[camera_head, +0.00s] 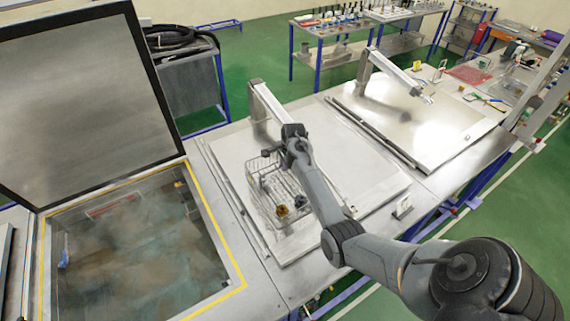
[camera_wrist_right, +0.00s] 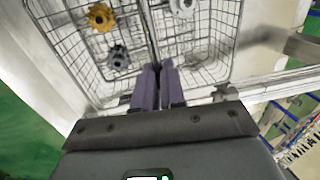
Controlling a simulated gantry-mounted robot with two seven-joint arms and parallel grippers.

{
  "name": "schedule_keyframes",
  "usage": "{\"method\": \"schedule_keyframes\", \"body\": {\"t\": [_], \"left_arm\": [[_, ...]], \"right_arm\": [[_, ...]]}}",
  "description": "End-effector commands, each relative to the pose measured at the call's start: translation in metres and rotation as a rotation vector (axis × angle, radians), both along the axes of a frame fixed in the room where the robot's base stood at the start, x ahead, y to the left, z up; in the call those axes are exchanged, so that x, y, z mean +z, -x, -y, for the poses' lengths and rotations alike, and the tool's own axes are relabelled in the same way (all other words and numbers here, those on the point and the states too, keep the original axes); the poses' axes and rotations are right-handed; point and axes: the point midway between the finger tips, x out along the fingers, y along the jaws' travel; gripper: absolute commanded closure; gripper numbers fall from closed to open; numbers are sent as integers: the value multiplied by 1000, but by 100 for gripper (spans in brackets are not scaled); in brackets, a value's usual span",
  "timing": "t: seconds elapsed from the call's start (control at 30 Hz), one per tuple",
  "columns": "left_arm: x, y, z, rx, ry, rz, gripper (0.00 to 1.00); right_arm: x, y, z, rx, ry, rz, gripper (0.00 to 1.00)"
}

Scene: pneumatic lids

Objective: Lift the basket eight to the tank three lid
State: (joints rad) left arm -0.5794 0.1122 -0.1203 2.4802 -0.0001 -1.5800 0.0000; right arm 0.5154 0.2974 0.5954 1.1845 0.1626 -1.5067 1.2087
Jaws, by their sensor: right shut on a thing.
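The wire basket (camera_head: 265,194) is over the middle tank's closed metal lid (camera_head: 365,186); I cannot tell whether it touches it. My right gripper (camera_head: 268,153) is shut on the basket's rim or handle on its far side. In the right wrist view my purple right gripper fingers (camera_wrist_right: 158,88) close on wire at the edge of the basket (camera_wrist_right: 75,55). Inside lie a brass gear (camera_wrist_right: 101,17), a dark gear (camera_wrist_right: 119,57) and a light metal part (camera_wrist_right: 183,7). The tank numbers are not readable. My left gripper is not in view.
The left tank (camera_head: 130,250) is open, with its dark-framed lid (camera_head: 85,95) raised. A second closed lid (camera_head: 415,120) lies to the right. A metal lid arm (camera_head: 265,105) stands behind the middle lid. Tables with small parts (camera_head: 345,22) stand at the back.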

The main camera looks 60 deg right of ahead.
Motion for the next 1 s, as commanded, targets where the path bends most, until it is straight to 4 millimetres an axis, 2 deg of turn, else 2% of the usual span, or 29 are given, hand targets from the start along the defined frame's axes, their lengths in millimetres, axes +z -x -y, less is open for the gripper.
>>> {"method": "schedule_keyframes", "body": {"t": [1.0], "left_arm": [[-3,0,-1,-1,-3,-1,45]], "right_arm": [[-7,0,0,0,0,0,100]]}}
